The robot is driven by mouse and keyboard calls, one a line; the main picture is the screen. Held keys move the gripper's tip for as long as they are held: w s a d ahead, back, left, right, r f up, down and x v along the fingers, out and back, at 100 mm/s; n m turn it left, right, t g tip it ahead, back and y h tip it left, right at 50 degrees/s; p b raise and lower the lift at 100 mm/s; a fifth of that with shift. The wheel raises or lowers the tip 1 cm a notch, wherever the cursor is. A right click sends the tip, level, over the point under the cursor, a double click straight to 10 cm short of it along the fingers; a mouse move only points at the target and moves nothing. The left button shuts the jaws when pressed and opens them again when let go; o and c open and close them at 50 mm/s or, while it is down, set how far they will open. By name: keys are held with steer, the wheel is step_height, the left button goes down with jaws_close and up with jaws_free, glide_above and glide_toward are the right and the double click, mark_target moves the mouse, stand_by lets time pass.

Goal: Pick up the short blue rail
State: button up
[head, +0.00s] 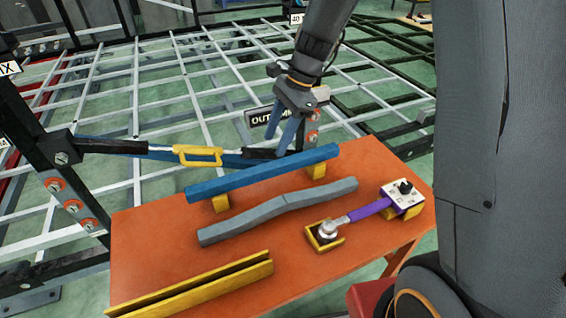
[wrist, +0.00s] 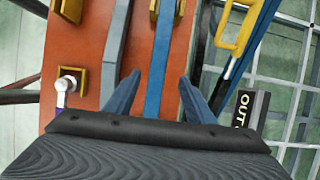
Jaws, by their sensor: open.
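The short blue rail (head: 262,172) lies raised on two yellow blocks, on the orange table. In the wrist view the rail (wrist: 163,60) runs up the picture between my two blue fingers. My gripper (head: 277,142) is open and empty, pointing down close to the rail's far side in the head view. In the wrist view my gripper (wrist: 160,80) has one finger on each side of the rail, with gaps to both. I cannot tell how far the fingertips are above it.
A bent grey rail (head: 280,211) lies in front of the blue one. A yellow channel (head: 200,287) and a purple-handled tool (head: 370,209) share the orange table (head: 150,235). Behind it, a bar with a yellow handle (head: 197,155) and the chassis grid (head: 100,100) stand close.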

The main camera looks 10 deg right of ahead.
mark_target(267, 166)
steer(key=shift+w+a+f, duration=0.1)
steer(key=shift+f, duration=0.15)
steer(key=x, duration=0.2)
steer(key=p+x, duration=0.1)
steer(key=x, duration=0.1)
steer(key=p+x, duration=0.1)
steer(key=x, duration=0.1)
steer(key=shift+s+d+f, duration=0.2)
steer(key=shift+s, duration=0.1)
steer(key=shift+a+f, duration=0.2)
steer(key=shift+f, duration=0.2)
jaws_close()
